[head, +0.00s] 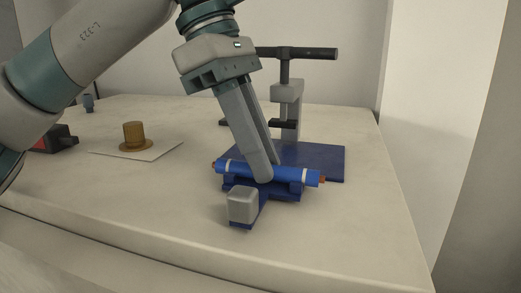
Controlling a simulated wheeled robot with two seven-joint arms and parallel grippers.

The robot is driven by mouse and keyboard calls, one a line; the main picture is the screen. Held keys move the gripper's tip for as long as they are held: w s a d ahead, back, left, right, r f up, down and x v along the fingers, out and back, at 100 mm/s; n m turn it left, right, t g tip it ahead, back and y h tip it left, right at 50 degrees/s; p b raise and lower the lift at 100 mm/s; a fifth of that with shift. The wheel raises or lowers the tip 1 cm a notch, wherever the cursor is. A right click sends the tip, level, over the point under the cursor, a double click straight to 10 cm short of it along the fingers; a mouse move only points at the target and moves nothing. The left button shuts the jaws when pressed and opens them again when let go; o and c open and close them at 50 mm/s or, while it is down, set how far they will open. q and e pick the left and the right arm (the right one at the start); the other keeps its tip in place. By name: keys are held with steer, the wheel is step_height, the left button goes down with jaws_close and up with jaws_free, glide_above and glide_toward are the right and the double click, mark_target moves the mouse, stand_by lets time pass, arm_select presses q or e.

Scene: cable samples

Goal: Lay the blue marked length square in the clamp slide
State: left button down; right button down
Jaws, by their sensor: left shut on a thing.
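The blue marked length (295,176) is a blue cable piece with pale bands and copper-coloured ends. It lies crosswise over the blue clamp slide (285,193), at the front of the clamp. It tilts slightly down to the right in the picture. My left gripper (264,178) comes down from above and is shut on the length near its middle. The fingers hide part of the length, and I cannot tell whether it rests fully in the slide. My right gripper is not in view.
The clamp's grey post and black T-handle (297,53) stand behind on a blue base (325,160). A grey block (242,205) sits in front. A brown spool-like piece (134,135) on a pale sheet (165,150) and a red and black tool (55,140) are at left. The table's front right is clear.

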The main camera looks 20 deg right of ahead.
arm_select(q)
steer(key=c, duration=1.6)
jaws_free()
steer(key=shift+o, duration=0.2)
steer(key=shift+r, duration=0.1)
steer(key=shift+w+a+r, duration=0.15)
steer(key=shift+a+r, duration=0.1)
steer(key=shift+r, duration=0.2)
steer(key=b+v, duration=0.1)
steer(key=v, duration=0.6)
steer(key=shift+d, duration=0.1)
steer(key=p+v, duration=0.2)
steer(key=v, duration=0.7)
